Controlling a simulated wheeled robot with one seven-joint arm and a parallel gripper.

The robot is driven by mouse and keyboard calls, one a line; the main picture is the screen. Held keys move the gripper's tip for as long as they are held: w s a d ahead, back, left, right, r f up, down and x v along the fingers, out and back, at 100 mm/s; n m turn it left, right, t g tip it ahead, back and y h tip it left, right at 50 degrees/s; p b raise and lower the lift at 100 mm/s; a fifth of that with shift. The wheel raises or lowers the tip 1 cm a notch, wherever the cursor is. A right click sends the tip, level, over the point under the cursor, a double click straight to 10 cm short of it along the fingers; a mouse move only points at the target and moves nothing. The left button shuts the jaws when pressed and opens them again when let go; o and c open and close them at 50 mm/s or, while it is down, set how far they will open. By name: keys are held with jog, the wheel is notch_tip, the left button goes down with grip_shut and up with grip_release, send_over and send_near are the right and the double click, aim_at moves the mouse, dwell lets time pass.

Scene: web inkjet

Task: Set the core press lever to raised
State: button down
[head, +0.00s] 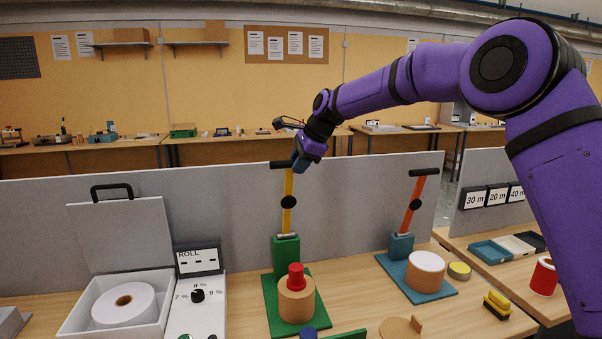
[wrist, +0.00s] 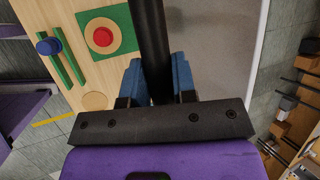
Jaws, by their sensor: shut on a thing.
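A press with a green base plate (head: 268,303) and green post has a yellow lever (head: 288,190) that stands nearly upright. Its black crossbar handle (head: 280,165) is at the top. My gripper (head: 298,163) is at the right part of this handle. In the wrist view the black bar (wrist: 151,40) runs between the blue fingers of my gripper (wrist: 156,78), which are shut on it. A tan core (head: 297,303) with a red plug (head: 296,276) stands on the green plate. The plug also shows from above in the wrist view (wrist: 103,36).
A second press has a blue base (head: 420,285), an orange lever (head: 414,200) and a white-topped roll (head: 427,262). A grey partition (head: 350,205) stands close behind.

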jog(key=shift+w+a+r, duration=0.1)
jog(key=shift+w+r, duration=0.1)
jog(key=shift+w, duration=0.25)
jog(key=shift+w+a+r, duration=0.1)
jog(key=shift+w+r, duration=0.05)
jog(key=shift+w, duration=0.25)
jog(key=shift+w+r, duration=0.1)
jog(key=shift+r, duration=0.05)
jog(key=c, duration=0.9)
grip_release()
jog(key=shift+w, duration=0.1)
jog(key=shift+c, duration=0.2)
jog(key=shift+f, duration=0.2)
jog(key=v, duration=1)
jog(key=shift+r, duration=0.4)
jog(key=shift+d, duration=0.15)
